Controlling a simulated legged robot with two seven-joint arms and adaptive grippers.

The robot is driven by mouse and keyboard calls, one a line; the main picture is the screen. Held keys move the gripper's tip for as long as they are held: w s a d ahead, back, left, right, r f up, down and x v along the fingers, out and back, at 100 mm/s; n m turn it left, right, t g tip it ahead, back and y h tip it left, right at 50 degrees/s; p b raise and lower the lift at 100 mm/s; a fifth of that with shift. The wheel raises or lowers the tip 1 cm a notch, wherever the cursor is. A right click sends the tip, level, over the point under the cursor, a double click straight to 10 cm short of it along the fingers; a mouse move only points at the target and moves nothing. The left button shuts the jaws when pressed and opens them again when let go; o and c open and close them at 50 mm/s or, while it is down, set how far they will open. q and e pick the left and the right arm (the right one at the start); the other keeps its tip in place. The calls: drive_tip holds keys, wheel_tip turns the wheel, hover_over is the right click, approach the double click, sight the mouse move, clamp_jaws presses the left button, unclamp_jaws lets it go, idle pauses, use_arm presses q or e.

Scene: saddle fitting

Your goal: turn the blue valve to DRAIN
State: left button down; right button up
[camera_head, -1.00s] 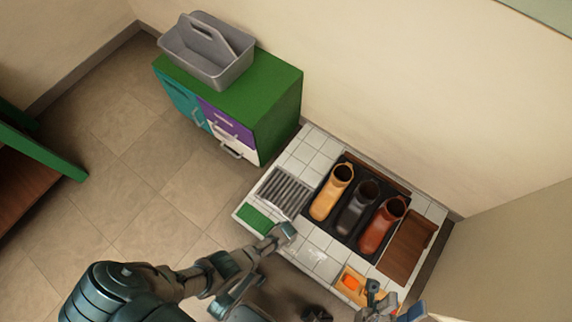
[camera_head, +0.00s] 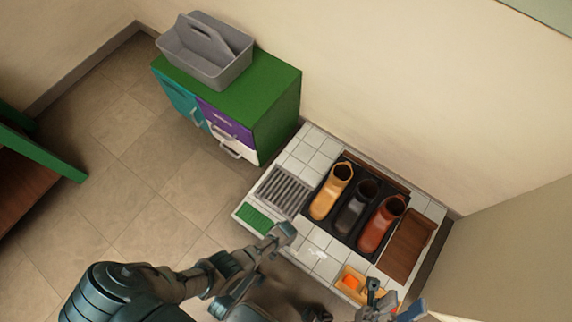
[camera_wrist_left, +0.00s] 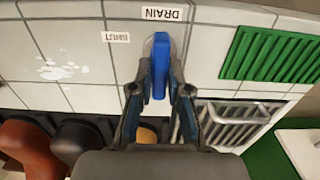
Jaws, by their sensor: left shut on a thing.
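The blue valve handle (camera_wrist_left: 159,72) sits on the white tiled top in the left wrist view. A DRAIN label (camera_wrist_left: 161,14) is just above its upper end, and a smaller upside-down label (camera_wrist_left: 116,37) is to its left. The handle's long side runs up and down the picture, towards DRAIN. My left gripper (camera_wrist_left: 160,88) is shut on the handle, one finger on each side. In the head view my left gripper (camera_head: 280,236) is at the front edge of the tiles and hides the valve. My right gripper (camera_head: 384,300) is at the lower right; its jaw opening is unclear.
A green grate (camera_head: 257,219) and a grey rack (camera_head: 284,191) lie left of the valve. Several boots (camera_head: 356,207) stand on a black mat behind. An orange tray (camera_head: 352,284) is near my right gripper. A green cabinet (camera_head: 275,100) carries a grey caddy (camera_head: 205,52).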

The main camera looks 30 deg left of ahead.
use_arm(q)
drive_tip(key=c, duration=1.1)
unclamp_jaws()
drive_tip(key=shift+f, duration=0.1)
drive_tip(key=shift+r, duration=0.35)
wheel_tip(320, 180, up, 11)
drive_tip(key=shift+r, duration=0.15)
